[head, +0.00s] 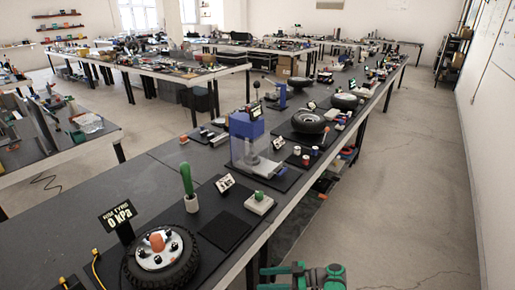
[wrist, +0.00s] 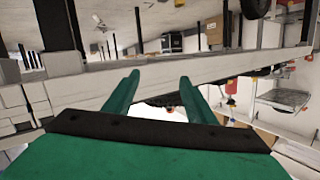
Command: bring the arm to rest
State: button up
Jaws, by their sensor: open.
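My green gripper shows in the wrist view (wrist: 160,88) with its two fingers apart and nothing between them. Part of my green arm (head: 318,277) shows at the bottom of the head view, beside the near edge of the long bench. Where the fingertips are in the head view I cannot tell. The wrist view is tilted, with the bench edge running across behind the fingers.
A long dark bench (head: 160,176) runs from lower left to far right. It carries a wheel (head: 160,262), a green-handled tool (head: 187,182), a blue machine (head: 246,125) and a black mat (head: 224,231). The floor (head: 400,200) at right is clear up to the white wall (head: 494,150).

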jog(key=s+a+f+m+t+h, duration=0.1)
jog(key=s+a+f+m+h, duration=0.1)
jog(key=s+a+f, duration=0.35)
jog(key=s+a+f+m+h, duration=0.1)
jog(key=s+a+f+m, duration=0.1)
jog(key=f, duration=0.7)
jog(key=s+a+f+m+t+h, duration=0.1)
jog(key=s+a+f+m+h, duration=0.2)
jog(key=f, duration=0.4)
jog(key=s+a+f+m+t+h, duration=0.1)
jog(key=s+f+m+t+h, duration=0.1)
jog(key=s, duration=0.6)
jog(key=s+a+f+m+t+h, duration=0.1)
jog(key=s+f+m+h, duration=0.15)
jog(key=s, duration=0.45)
jog(key=s+d+r+m+t+h, duration=0.1)
jog(key=s+d+r+t+h, duration=0.15)
jog(key=s+r, duration=0.45)
jog(key=s+d+r+t+h, duration=0.1)
jog(key=s+r, duration=0.3)
jog(key=r, duration=0.7)
jog(key=s+d+r+m+t+h, duration=0.1)
jog(key=s+d+r+t, duration=0.2)
jog(key=r, duration=0.8)
jog(key=s+d+r+t, duration=0.2)
jog(key=s+r, duration=0.3)
jog(key=r, duration=0.7)
jog(key=shift+s+d+m+h, duration=0.2)
jog(key=shift+s+m+h, duration=0.15)
jog(key=shift+h, duration=0.05)
